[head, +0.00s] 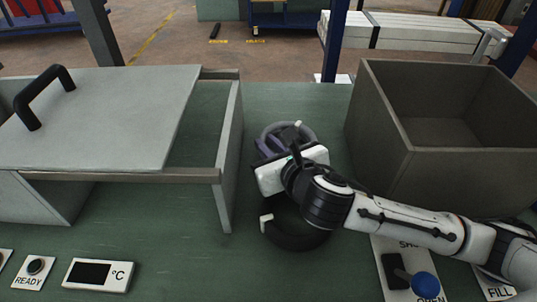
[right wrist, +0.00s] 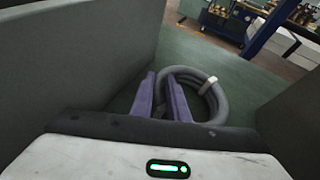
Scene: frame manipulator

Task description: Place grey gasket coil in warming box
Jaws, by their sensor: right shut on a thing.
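The grey gasket coil (head: 283,125) is a thick grey ring with a white tag, just right of the lidded box in the head view. It also shows in the right wrist view (right wrist: 216,97), at the fingers. My right gripper (head: 270,146) is shut on the coil's near-left side, with purple fingers (right wrist: 164,98). I cannot tell whether the coil touches the table. The warming box (head: 231,150) appears to be the grey box at left, by the °C display. Its lid (head: 110,115), with a black handle, covers most of the top; a gap is open at the right. My left gripper is out of view.
A black coil (head: 295,236) with a white tag lies in front of my right gripper. An open grey bin (head: 385,140) stands at right. A °C display (head: 97,274), a READY panel (head: 33,268) and a blue knob (head: 425,285) line the front.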

